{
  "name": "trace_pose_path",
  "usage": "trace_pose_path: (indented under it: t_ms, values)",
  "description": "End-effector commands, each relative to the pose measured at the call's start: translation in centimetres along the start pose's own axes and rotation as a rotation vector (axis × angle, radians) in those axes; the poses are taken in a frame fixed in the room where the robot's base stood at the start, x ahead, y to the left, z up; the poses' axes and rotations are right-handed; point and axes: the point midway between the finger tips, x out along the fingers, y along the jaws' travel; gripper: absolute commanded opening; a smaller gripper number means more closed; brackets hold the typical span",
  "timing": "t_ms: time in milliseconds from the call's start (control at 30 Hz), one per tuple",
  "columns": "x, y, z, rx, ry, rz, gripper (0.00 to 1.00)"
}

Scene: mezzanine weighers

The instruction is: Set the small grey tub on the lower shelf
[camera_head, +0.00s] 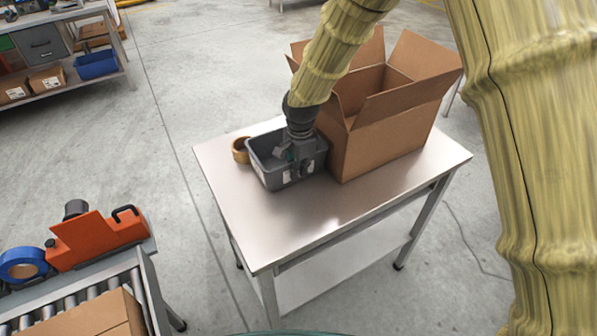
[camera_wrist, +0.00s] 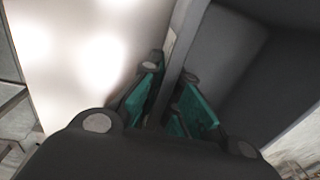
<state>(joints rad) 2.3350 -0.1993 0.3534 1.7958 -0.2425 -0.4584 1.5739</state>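The small grey tub (camera_head: 267,181) stands on the steel table top (camera_head: 325,215), left of a large open carton. My gripper (camera_head: 298,152) reaches down onto the tub's near right side. In the wrist view, its green-padded fingers (camera_wrist: 172,75) straddle the tub's thin wall (camera_wrist: 181,45), one on each side. They look closed against it, though the contact is partly hidden. The tub appears level and on the table. The table's pale lower shelf (camera_head: 325,262) shows under the top, and its visible part is bare.
The open cardboard carton (camera_head: 385,130) stands close beside the tub. A tan tape roll (camera_head: 240,150) lies at the tub's left. A roller conveyor (camera_head: 75,290) with an orange device (camera_head: 98,240) is at lower left. A loaded rack (camera_head: 60,90) stands at upper left.

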Motion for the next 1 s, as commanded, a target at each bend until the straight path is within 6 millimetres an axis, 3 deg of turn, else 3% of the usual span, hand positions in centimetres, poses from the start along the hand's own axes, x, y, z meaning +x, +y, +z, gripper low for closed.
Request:
trace_pose_path:
  t_ms: [333,500,800,1000]
  values:
    - [0.2,0.0,0.0,-0.001,0.0,0.0,0.0]
    - [0.1,0.0,0.0,-0.001,0.0,0.0,0.27]
    - [0.1,0.0,0.0,-0.001,0.0,-0.001,0.27]
    - [-1.1,-0.1,0.0,0.0,0.001,-0.002,0.27]
